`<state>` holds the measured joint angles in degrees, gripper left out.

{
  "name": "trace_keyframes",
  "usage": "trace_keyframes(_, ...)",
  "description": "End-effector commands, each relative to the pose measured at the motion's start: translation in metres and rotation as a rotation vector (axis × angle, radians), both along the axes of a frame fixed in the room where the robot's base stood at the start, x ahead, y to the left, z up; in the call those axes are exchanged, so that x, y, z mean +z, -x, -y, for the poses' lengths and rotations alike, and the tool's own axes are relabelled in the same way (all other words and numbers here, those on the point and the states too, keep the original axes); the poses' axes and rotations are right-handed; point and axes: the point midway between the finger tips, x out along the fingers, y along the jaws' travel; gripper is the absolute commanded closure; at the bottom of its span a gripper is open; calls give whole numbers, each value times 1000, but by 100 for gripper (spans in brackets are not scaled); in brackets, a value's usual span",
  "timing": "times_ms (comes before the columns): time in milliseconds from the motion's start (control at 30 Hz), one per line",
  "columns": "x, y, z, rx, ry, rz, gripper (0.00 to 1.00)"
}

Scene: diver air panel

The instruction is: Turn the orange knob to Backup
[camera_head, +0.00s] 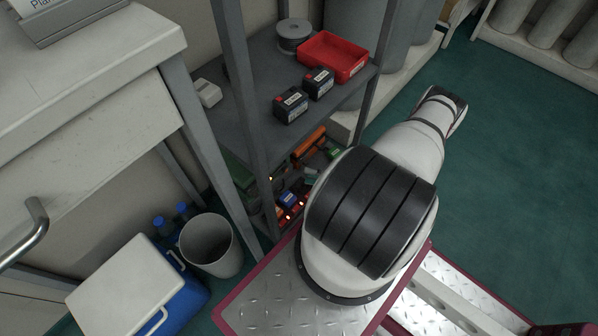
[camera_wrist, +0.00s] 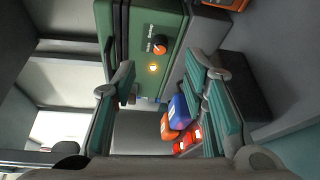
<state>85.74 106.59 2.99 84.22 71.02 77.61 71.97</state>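I cannot tell which mark the knob points to. A small yellow lamp (camera_wrist: 153,68) glows just below it. My gripper (camera_wrist: 163,70) is open, with one teal-padded finger on each side of the picture and nothing between the pads. The knob appears beyond the fingertips, roughly centred between them, and apart from them. In the head view my arm hides the gripper, and I cannot make out the knob.
Orange, blue and red items (camera_wrist: 177,120) lie near the right finger. In the head view, a grey shelf rack (camera_head: 245,95) holds black batteries (camera_head: 291,105) and a red tray (camera_head: 333,56). A bin (camera_head: 210,246) and cooler (camera_head: 140,285) stand left. Green floor (camera_head: 510,170) is clear right.

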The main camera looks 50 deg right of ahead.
Motion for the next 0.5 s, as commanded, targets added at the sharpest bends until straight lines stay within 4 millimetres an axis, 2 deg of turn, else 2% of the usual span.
trace_keyframes(200,3,30,14,-1,1,0,60)
trace_keyframes(500,5,40,18,0,1,0,60)
